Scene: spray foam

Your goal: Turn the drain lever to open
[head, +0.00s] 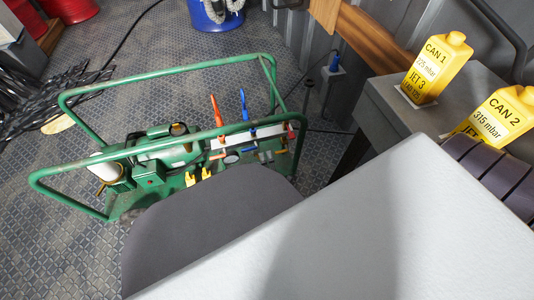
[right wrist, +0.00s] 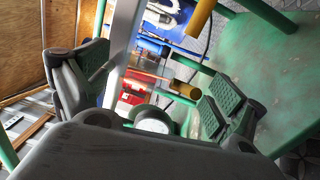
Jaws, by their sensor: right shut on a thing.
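In the right wrist view, my right gripper (right wrist: 155,95) has one dark finger at the left and a green-padded finger at the right. It is shut on a lever among the machine's valves; its exact contact is partly hidden. The green-framed machine (head: 150,138) stands on the floor in the head view, with upright red (head: 216,110) and blue (head: 245,106) levers and yellow handles (head: 205,173) below. I cannot tell which is the drain lever. My left gripper is not in view.
A round gauge (right wrist: 153,120) sits beyond the fingers. Green tube rails surround the machine. Yellow cans CAN 1 (head: 436,68) and CAN 2 (head: 495,116) stand on the grey bench (head: 387,100) at right. Black hoses lie at left; a blue bucket (head: 212,15) stands behind.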

